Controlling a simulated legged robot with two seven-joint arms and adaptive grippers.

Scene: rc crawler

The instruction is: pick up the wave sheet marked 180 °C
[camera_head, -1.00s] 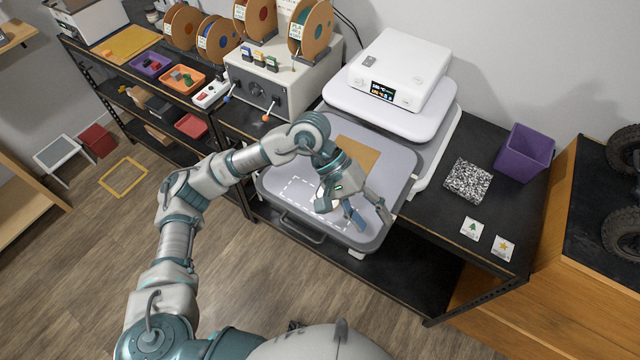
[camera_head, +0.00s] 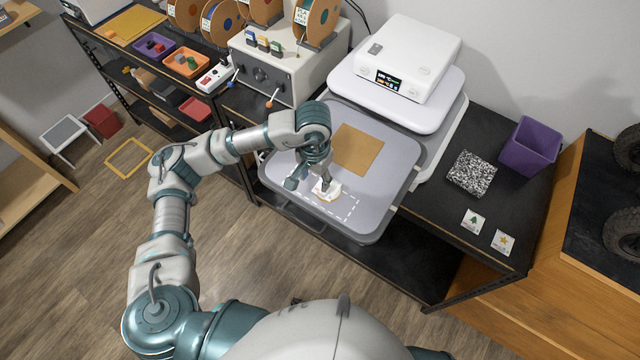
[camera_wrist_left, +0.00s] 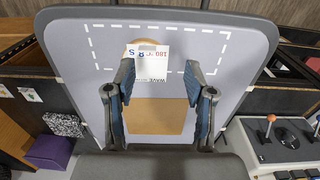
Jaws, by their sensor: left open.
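The wave sheet (camera_wrist_left: 147,66) is a white card with "180", "8 S" and "WAVE" legible, printed upside down in the left wrist view. It lies over a tan round piece (camera_wrist_left: 140,46) inside the dashed outline on the grey press plate. In the head view the sheet (camera_head: 327,190) shows small near the plate's front, partly covered by a finger. My left gripper (camera_head: 308,184) is open above it. In the left wrist view its two fingers (camera_wrist_left: 160,70) stand either side of the sheet, apparently apart from it. My right gripper is not in view.
A tan square (camera_head: 358,149) lies on the grey plate (camera_head: 392,172) behind the sheet. The white press head (camera_head: 410,58) stands at the back. A purple bin (camera_head: 530,147), a speckled square (camera_head: 472,173) and two picture cards (camera_head: 473,221) are at the right.

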